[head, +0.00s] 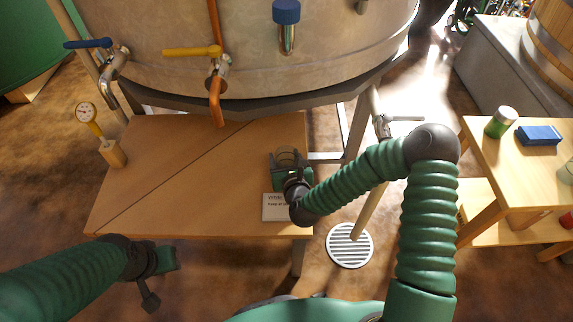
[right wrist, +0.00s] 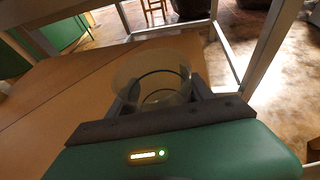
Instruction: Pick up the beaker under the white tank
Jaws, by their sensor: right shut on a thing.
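The clear glass beaker (right wrist: 152,72) is between the two dark fingers of my right gripper (right wrist: 158,97), which is shut on it. In the head view my right gripper (head: 288,160) is over the right end of the wooden table (head: 180,180), below the tank (head: 240,50), and mostly hides the beaker. I cannot tell whether the beaker touches the table. My left gripper (head: 160,262) is in front of the table's near left edge, apart from everything; its fingers are not clear.
A white printed card (head: 277,207) lies beside my right gripper. A gauge (head: 87,113) on a wooden block stands at the table's left. The tank's taps and metal legs are close above and behind. A side table (head: 530,160) at right holds a green jar (head: 501,122) and blue box (head: 538,135).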

